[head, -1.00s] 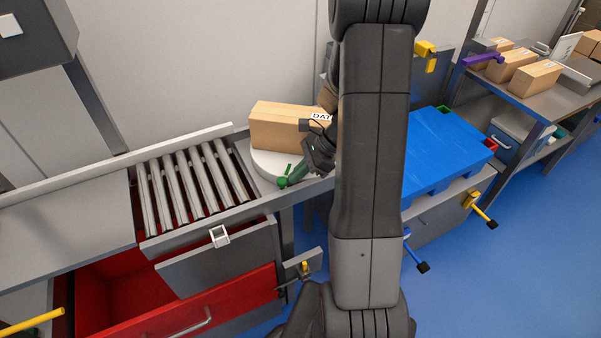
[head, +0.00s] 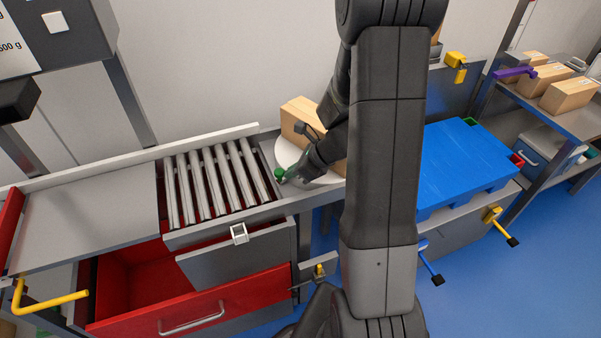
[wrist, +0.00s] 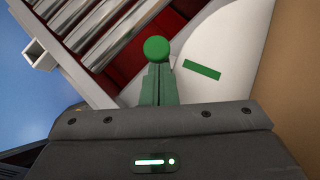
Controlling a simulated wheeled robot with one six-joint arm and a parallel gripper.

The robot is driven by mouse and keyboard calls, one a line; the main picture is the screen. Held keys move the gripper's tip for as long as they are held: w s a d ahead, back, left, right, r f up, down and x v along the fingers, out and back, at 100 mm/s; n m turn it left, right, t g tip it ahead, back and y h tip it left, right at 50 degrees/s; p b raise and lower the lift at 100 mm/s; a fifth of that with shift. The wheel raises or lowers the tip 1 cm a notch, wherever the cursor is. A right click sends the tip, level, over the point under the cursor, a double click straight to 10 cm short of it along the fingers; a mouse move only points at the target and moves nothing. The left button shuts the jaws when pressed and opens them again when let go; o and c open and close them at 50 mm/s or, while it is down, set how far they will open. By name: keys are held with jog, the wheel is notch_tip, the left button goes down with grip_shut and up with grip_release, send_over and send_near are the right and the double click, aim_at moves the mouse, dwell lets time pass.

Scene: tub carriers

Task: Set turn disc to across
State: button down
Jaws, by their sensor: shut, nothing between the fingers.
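The turn disc (head: 287,152) is a white round plate at the right end of the roller section. A cardboard box (head: 300,120) sits on it, set at a slant, its right part hidden behind my arm. A green knob (head: 280,173) stands at the disc's near-left rim. In the wrist view, the knob (wrist: 156,48) is just beyond the fingertips, and a green bar mark (wrist: 202,70) lies on the white disc (wrist: 225,40). My gripper (head: 290,176) has green fingers (wrist: 158,82), shut and empty, right by the knob. I cannot tell whether they touch.
Metal rollers (head: 212,185) lie left of the disc. An open red drawer (head: 150,308) and a white square handle (head: 239,232) are below. A shelf with boxes is at far right.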

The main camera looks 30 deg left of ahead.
aim_at(283, 171)
jog(key=shift+w+a+m+t+p, duration=0.25)
jog(key=shift+a+m+t, duration=0.3)
jog(key=shift+a, duration=0.4)
jog(key=shift+w+a+m+t+p, duration=0.1)
jog(key=shift+a+m+t+p, duration=0.25)
jog(key=shift+a+m, duration=0.5)
jog(key=shift+w+a, duration=0.35)
jog(key=shift+a, duration=0.55)
notch_tip(283, 171, up, 10)
jog(key=p, duration=0.3)
notch_tip(283, 171, down, 10)
jog(key=b, duration=0.2)
jog(key=shift+w+b, duration=0.1)
jog(key=shift+b, duration=0.2)
jog(key=shift+d, duration=0.2)
